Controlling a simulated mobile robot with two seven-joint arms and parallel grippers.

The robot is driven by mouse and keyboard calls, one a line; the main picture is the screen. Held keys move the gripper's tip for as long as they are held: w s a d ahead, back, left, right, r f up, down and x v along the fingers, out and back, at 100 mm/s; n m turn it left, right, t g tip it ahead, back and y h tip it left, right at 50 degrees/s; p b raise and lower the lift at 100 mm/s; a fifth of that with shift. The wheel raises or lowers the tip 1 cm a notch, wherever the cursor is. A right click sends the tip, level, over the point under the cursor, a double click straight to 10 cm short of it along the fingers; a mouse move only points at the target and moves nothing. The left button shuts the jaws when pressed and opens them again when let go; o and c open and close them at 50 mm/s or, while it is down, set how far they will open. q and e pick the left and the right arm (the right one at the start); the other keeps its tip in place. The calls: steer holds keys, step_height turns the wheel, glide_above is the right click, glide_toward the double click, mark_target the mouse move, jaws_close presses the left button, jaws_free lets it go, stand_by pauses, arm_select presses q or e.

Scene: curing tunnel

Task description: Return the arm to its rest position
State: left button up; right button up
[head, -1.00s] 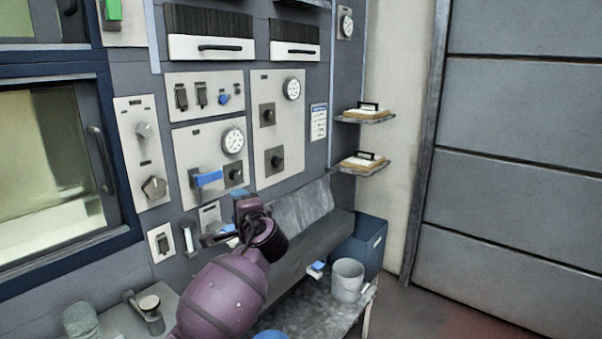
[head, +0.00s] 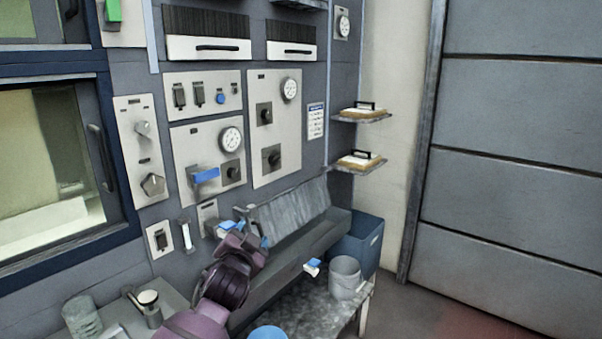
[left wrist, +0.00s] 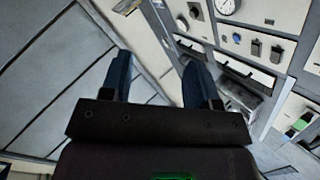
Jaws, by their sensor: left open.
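My left gripper (head: 250,229), on its purple arm, is in the lower middle of the head view, in front of the sloped ledge below the control panels. In the left wrist view the two dark blue fingers of my left gripper (left wrist: 156,68) stand wide apart with nothing between them. It is open and empty. The lower part of the arm runs out of the bottom of the head view. My right gripper is in neither view.
The wall carries a panel with a blue lever (head: 207,175) and gauges. A grey bench (head: 318,311) holds a light bucket (head: 345,278); a blue bin (head: 362,243) stands behind. An oven window (head: 45,165) is at left. Open floor lies right, before the grey door (head: 510,190).

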arm_select(q)
steer(key=s+a+f+n+g, duration=0.2)
steer(key=s+a+f, duration=0.3)
steer(key=s+f, duration=0.5)
steer(key=s+a+f+n+g+y, duration=0.1)
steer(key=s+a+f, duration=0.4)
steer(key=s+f, duration=0.5)
steer(key=s+a+f+n+g+y, duration=0.1)
steer(key=s+a+f+n+g, duration=0.2)
steer(key=s, duration=1.4)
steer(key=a+f+n, duration=0.1)
steer(key=a+f, duration=0.2)
steer(key=f, duration=0.4)
steer(key=shift+f+n, duration=0.3)
steer(key=shift+f, duration=0.05)
steer(key=shift+s, duration=0.1)
